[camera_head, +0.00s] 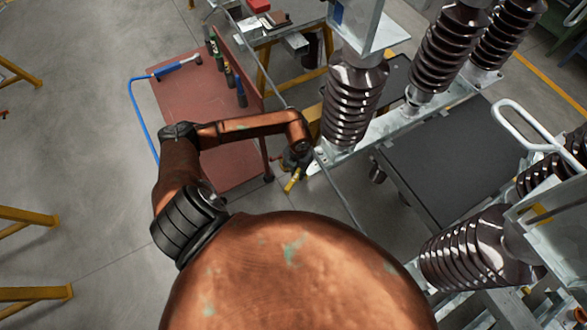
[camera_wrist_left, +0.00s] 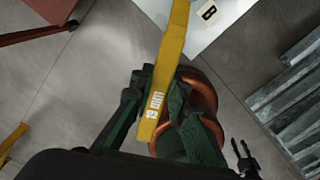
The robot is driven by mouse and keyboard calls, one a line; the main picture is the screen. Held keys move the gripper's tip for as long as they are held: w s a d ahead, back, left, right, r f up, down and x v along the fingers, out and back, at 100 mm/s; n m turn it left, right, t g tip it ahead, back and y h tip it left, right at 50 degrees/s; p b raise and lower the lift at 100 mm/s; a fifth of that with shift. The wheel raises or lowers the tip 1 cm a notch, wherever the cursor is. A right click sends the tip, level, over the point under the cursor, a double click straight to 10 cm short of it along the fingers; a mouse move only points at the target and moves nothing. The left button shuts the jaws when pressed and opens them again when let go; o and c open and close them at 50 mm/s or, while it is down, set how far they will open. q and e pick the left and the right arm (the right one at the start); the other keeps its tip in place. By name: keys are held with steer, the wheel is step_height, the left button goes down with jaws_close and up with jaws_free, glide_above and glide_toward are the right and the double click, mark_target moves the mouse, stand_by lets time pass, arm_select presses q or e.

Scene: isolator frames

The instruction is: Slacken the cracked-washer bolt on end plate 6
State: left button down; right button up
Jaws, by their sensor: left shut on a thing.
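My left gripper (camera_head: 294,164) is shut on a yellow wrench (camera_head: 292,182), just left of the foot of a brown ribbed insulator (camera_head: 352,100). In the left wrist view the wrench (camera_wrist_left: 172,50) reads "19 mm" and sticks up from between the dark green fingers (camera_wrist_left: 158,112). Its far end runs out of the top of that view, beside a pale plate (camera_wrist_left: 190,38) with a label "B" (camera_wrist_left: 208,12). I cannot make out the cracked-washer bolt or a plate number 6 in either view. My right gripper does not show.
A dark-topped cart (camera_head: 450,150) stands right, among more insulators (camera_head: 475,248). A metal beam (camera_head: 400,118) carries the back insulators.

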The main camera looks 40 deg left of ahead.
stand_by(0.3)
arm_select(q)
steer(key=shift+d+r+p, duration=0.1)
steer(key=shift+r+p, duration=2.25)
steer(key=shift+r, duration=1.25)
steer(key=shift+f, duration=0.1)
